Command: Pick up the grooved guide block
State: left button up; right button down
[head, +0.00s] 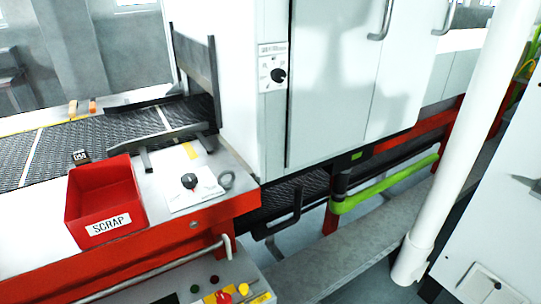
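A small dark block (81,157) with a pale marked face sits at the back left corner of the red scrap bin, by the edge of the mesh belt. It may be the grooved guide block, but it is too small here to make out a groove. Two other small pieces, one tan (73,108) and one orange (92,106), stand at the far side of the belt. Neither of my grippers is in view.
The red bin (104,199) labelled SCRAP stands on the pale ledge, left of a knob panel (194,188) and a grey ring (226,179). The mesh belt (60,145) runs into the white machine housing (240,90). A rail and button panel (205,285) lie in front.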

aim_at(80, 158)
jog(key=u, duration=1.4)
